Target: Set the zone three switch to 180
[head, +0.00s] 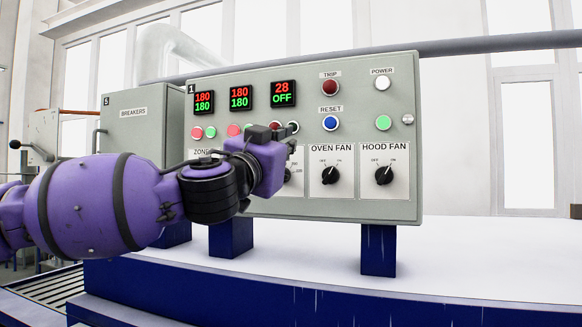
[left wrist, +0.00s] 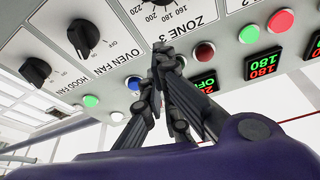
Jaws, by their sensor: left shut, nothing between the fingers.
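The zone three switch (head: 288,174) is a black rotary knob on the grey control panel, mostly hidden behind my left arm in the head view. In the left wrist view its dial plate (left wrist: 170,14) appears upside down at the top edge, with numbers around 160 to 200 and the label ZONE 3. The knob is largely cut off there, so its pointer cannot be read. The zone three display (head: 283,94) reads 28 above OFF. My left gripper (head: 290,130) is shut and empty in front of the panel; in the left wrist view its fingertips (left wrist: 163,54) appear by the ZONE 3 label.
Two other displays (head: 241,98) read 180 over 180. The oven fan switch (head: 331,175) and hood fan switch (head: 384,175) sit right of the zone three plate. Push buttons and lamps, including the blue reset button (head: 330,123), are above. A breaker box (head: 140,123) stands left.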

